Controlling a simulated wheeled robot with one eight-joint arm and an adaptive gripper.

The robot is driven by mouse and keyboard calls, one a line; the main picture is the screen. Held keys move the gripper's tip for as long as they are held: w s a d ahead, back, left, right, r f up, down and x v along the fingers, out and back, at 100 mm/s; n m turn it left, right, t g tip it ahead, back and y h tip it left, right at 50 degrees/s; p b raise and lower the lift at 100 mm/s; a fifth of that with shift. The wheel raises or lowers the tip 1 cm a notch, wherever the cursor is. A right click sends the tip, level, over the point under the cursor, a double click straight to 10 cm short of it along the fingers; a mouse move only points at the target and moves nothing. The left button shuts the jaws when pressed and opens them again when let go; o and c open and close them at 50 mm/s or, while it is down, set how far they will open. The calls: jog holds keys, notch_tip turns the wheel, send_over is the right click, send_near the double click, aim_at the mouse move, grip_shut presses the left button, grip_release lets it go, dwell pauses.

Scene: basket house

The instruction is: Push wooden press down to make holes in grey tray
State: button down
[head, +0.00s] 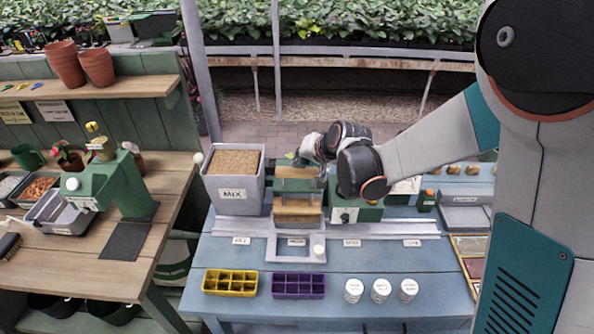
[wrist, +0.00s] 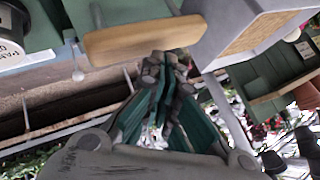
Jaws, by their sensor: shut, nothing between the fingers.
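The wooden press (head: 296,172) stands at the back middle of the blue table, with its tan bar raised above the grey tray (head: 297,223). Brown fill shows in the tray. My gripper (head: 303,158) is shut and empty, right at the top of the press. In the wrist view the press's wooden bar (wrist: 138,40) crosses the upper middle. The closed fingertips (wrist: 168,62) are at its right end; whether they touch it I cannot tell. The tray is not clearly seen in the wrist view.
A grey MIX bin (head: 235,165) stands close left of the press. A green box (head: 355,210) is close on its right. Yellow (head: 230,282) and purple (head: 298,285) cell trays and white pots (head: 380,290) are in front.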

jog(key=shift+f+b, duration=1.65)
jog(key=shift+f, duration=0.15)
dwell(1.8)
dwell(0.3)
jog(key=shift+r+p, duration=1.45)
jog(key=shift+r, duration=0.85)
jog(key=shift+r+p, duration=1.6)
jog(key=shift+r, duration=0.9)
